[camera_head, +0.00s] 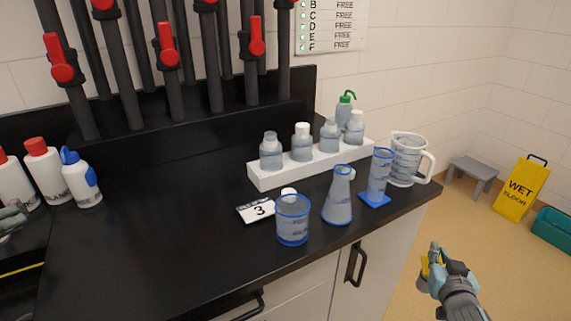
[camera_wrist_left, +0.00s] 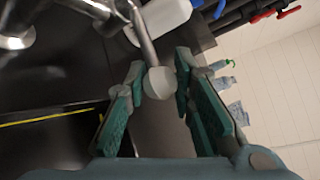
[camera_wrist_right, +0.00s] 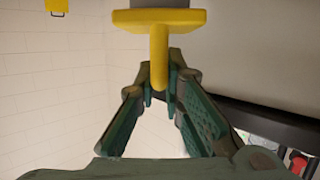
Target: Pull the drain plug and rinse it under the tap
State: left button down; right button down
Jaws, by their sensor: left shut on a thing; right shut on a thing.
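My right gripper (camera_head: 433,258) is at the lower right, out over the floor beyond the counter's end. It is shut on the stem of a yellow piece (camera_wrist_right: 158,20), likely the drain plug, with a wide yellow plate and a dark grey part beyond it. My left gripper (camera_wrist_left: 157,90) is shut on the pale round knob (camera_wrist_left: 160,84) of a metal lever (camera_wrist_left: 143,35). Shiny metal tap parts (camera_wrist_left: 15,28) show beside it. The drain is not visible.
The black counter (camera_head: 150,240) carries white bottles (camera_head: 80,180), a bottle rack (camera_head: 262,182), a beaker (camera_head: 292,222), a flask (camera_head: 338,198), a cylinder (camera_head: 379,175) and a jug (camera_head: 404,160). Red-handled pipes (camera_head: 167,50) stand behind. A stool (camera_head: 474,172) and wet-floor sign (camera_head: 520,188) stand right.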

pick_arm(q)
jog(key=shift+s+a+b, duration=0.1)
jog(key=shift+a+b, duration=0.1)
jog(key=shift+b, duration=0.6)
pick_arm(e)
jog(key=shift+f, duration=1.3)
jog(key=shift+w+r, duration=0.1)
pick_arm(q)
jog(key=c, duration=1.3)
grip_release()
jog(key=shift+c, duration=0.2)
